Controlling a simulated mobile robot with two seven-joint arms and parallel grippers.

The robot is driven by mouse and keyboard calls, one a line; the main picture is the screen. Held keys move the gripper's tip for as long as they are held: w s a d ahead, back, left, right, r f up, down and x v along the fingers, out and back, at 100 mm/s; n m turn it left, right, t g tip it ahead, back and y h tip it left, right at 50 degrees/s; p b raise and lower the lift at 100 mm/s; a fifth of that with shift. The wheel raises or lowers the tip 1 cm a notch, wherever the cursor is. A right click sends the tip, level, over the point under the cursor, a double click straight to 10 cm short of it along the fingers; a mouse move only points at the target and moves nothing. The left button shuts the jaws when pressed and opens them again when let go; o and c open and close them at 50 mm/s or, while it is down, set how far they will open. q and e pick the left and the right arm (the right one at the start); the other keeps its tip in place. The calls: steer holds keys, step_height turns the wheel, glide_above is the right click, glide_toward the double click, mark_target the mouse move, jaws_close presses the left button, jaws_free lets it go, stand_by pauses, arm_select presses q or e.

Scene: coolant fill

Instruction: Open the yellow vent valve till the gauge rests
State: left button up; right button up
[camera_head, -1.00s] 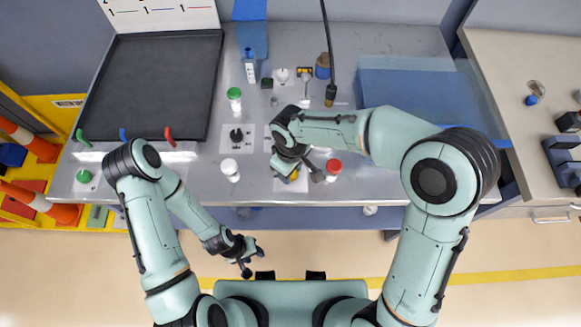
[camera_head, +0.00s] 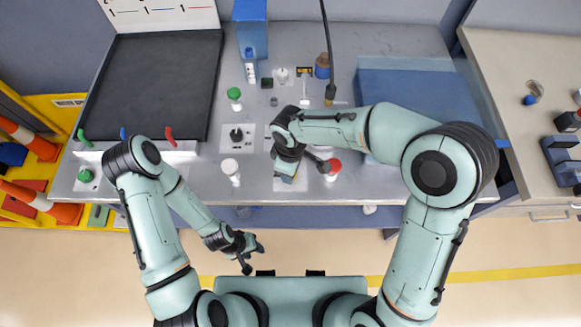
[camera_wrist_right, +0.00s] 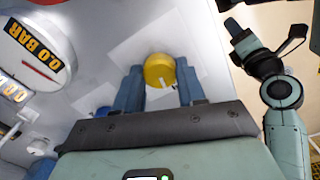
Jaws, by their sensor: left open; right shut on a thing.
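The yellow vent valve (camera_wrist_right: 160,70) shows in the right wrist view as a round yellow knob with a small pale mark on its edge. My right gripper (camera_wrist_right: 159,86) is shut on it, with one blue finger on each side. In the head view my right gripper (camera_head: 287,168) points down at the table's front part and hides the knob. The white round gauge (camera_wrist_right: 37,50), at the upper left of the right wrist view, reads 0.0 BAR. My left gripper (camera_head: 243,247) is open and empty, in front of the table's front edge.
A red-capped white bottle (camera_head: 332,170) stands close to the right of my right gripper. A white-capped bottle (camera_head: 230,168), a black knob (camera_head: 236,135) and a green-capped bottle (camera_head: 234,94) lie to its left. A dark tray (camera_head: 155,85) fills the left back.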

steer(key=o, duration=1.1)
steer(key=shift+c, duration=0.2)
arm_select(q)
steer(key=shift+w+r+p, duration=0.6)
steer(key=shift+w+r, duration=0.2)
steer(key=shift+r, duration=0.05)
arm_select(e)
step_height(320, 180, up, 14)
steer(key=shift+f, duration=0.25)
